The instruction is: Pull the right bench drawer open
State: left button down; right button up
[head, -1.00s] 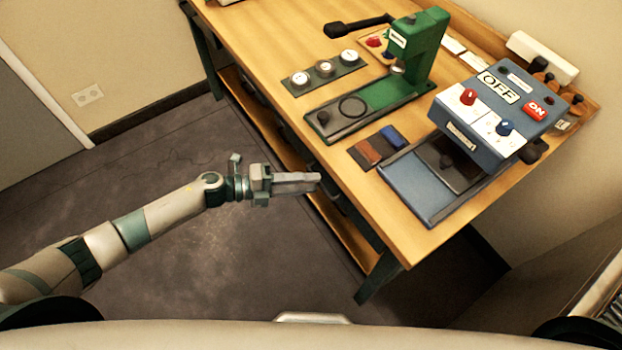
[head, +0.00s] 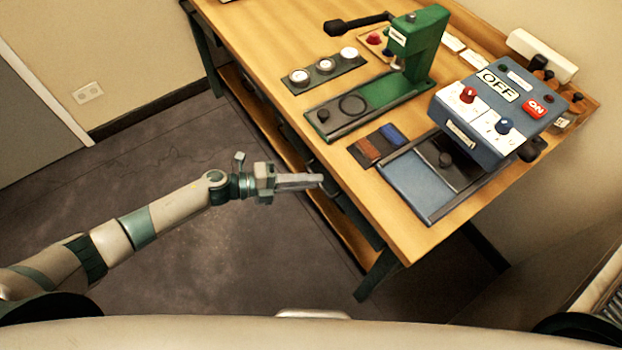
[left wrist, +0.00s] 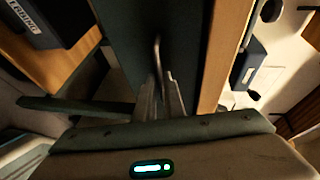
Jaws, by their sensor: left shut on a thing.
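The workbench (head: 405,235) has dark drawers under its wooden top. The front of the right bench drawer (head: 345,200) is mostly hidden under the top's edge in the head view, so I cannot tell how far it is open. My left gripper (head: 318,181) reaches in from the left at that edge. In the left wrist view, a dark drawer front (left wrist: 128,35) fills the upper middle. A thin metal handle (left wrist: 157,55) stands out from it between the fingers of my left gripper (left wrist: 160,98), which is shut on it. My right gripper is not in view.
On the bench top stand a green press (head: 418,50), a blue control box (head: 490,105) with OFF and ON labels, a blue tray (head: 415,185) and a strip of round dials (head: 325,68). The floor (head: 200,260) in front of the bench is clear.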

pick_arm(q)
jog(key=s+a+b, duration=0.1)
jog(key=s+a, duration=0.9)
jog(key=a, duration=0.4)
jog(key=shift+s+a, duration=0.15)
jog(key=shift+s, duration=0.1)
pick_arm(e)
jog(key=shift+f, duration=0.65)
pick_arm(q)
jog(key=c, duration=1.8)
grip_release()
jog(key=shift+c, duration=0.2)
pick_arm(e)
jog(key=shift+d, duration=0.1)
pick_arm(q)
jog(key=shift+a, duration=0.1)
